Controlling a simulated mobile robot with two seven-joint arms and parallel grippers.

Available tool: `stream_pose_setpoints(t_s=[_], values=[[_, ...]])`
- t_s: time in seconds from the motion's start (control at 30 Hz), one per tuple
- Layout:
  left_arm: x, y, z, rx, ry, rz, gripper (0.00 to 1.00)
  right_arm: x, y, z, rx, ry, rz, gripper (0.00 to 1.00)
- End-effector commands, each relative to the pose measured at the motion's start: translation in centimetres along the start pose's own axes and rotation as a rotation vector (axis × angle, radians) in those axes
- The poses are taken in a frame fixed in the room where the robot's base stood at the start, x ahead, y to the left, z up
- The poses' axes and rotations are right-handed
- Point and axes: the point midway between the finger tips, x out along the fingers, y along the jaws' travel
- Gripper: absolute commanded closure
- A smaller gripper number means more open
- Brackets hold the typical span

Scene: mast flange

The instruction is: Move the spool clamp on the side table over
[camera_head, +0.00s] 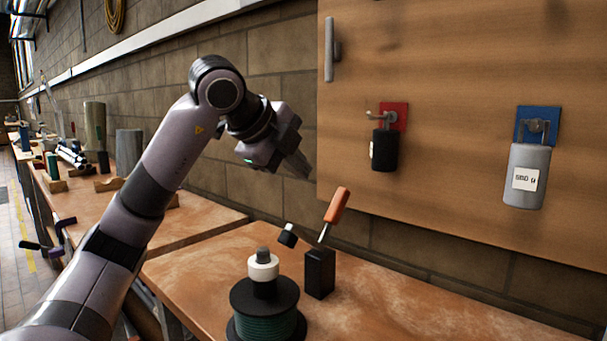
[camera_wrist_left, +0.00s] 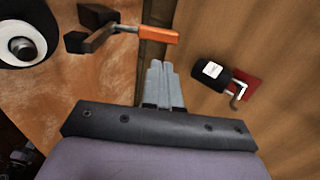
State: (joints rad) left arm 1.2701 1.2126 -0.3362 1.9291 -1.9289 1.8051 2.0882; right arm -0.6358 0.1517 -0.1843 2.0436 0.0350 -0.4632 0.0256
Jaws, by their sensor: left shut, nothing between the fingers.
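The clamp has an orange handle (camera_head: 337,205) that slants up from a black block (camera_head: 320,273) on the side table (camera_head: 400,305), with a small black tip (camera_head: 287,235) on its left. The orange handle also shows in the left wrist view (camera_wrist_left: 145,33). A black spool (camera_head: 265,312) wound with green cord, with a white and grey piece on top, stands beside the block at its left. My left gripper (camera_head: 301,170) is shut and empty, above and to the left of the handle, apart from it. My right gripper is not in view.
A wooden board (camera_head: 450,120) on the wall carries a black hanging piece (camera_head: 384,150) on a red plate and a grey one (camera_head: 526,177) on a blue plate. Another bench (camera_head: 205,218) with cylinders and tools runs along the wall at left. The side table's right part is clear.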

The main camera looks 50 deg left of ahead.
Motion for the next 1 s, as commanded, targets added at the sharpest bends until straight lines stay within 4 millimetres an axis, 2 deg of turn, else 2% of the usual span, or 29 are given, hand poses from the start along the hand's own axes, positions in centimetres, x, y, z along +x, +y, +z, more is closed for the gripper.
stream_pose_setpoints(t_s=[0.03,0.3,0.5,0.7,1.0], values=[[1.3,0.2,0.0,-0.001,0.002,0.005,1.0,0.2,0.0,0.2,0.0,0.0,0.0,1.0],[7.1,0.1,-0.1,0.0,0.002,0.005,1.0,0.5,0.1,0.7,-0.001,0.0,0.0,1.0],[10.1,0.1,0.0,0.0,0.001,0.003,1.0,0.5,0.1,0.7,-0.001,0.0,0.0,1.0],[11.3,0.0,0.0,0.001,0.001,0.001,1.0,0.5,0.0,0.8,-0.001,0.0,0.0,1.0],[11.3,0.0,0.0,0.001,0.001,0.001,1.0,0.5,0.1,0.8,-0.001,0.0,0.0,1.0]])
